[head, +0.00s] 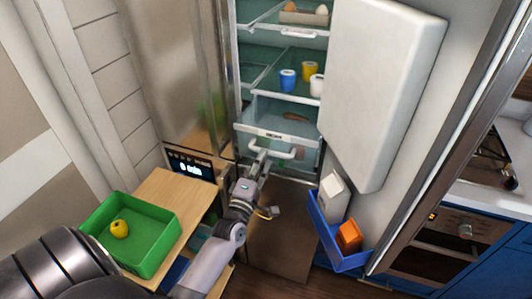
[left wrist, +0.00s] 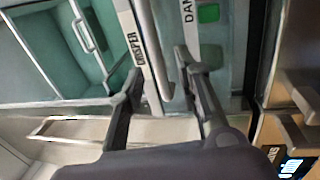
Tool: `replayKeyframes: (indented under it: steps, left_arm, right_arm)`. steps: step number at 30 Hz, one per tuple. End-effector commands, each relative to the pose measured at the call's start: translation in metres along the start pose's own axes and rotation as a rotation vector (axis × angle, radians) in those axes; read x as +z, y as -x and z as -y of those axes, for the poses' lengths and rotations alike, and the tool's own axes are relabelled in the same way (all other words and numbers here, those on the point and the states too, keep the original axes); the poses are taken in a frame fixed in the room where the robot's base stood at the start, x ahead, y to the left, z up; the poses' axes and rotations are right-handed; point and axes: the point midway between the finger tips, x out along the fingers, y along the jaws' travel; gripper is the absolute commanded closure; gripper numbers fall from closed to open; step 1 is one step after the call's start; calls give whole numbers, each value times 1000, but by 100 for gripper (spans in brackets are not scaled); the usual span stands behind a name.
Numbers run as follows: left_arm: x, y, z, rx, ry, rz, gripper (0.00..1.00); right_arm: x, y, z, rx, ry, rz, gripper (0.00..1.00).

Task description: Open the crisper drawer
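The crisper drawer (head: 255,130) is a clear, greenish drawer low in the open fridge, with a white labelled front edge and a pale bar handle (head: 292,154). A brown item shows behind its front. In the left wrist view the "CRISPER" label (left wrist: 130,40) and the handle bar (left wrist: 152,50) are close. My left gripper (head: 259,162) is at the handle. In the left wrist view its two dark fingers (left wrist: 160,78) are spread, with the bar between them. A gap shows on each side, and I cannot tell contact. My right gripper is not in view.
The open fridge door (head: 385,90) stands at the right, with a blue bin (head: 325,237) holding a white carton and an orange box. Cups (head: 288,80) stand on the shelf above. A green tray (head: 160,240) with a yellow fruit is on a wooden stand at the left.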

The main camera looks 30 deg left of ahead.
Motion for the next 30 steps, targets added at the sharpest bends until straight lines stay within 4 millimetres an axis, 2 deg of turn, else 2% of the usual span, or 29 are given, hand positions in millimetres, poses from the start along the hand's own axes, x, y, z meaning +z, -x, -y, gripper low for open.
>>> replayKeyframes:
  steps: [1,6,12,17,30]
  left_arm:
    - [0,13,1,-3,-1,1,69]
    - [0,47,1,-4,-2,2,69]
    - [0,71,0,-1,-1,0,69]
    - [0,77,-1,1,0,0,69]
    - [0,77,0,1,0,0,69]
  right_arm:
    - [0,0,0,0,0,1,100]
    - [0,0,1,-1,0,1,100]
    - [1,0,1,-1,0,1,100]
    - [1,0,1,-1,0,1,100]
    - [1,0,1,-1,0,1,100]
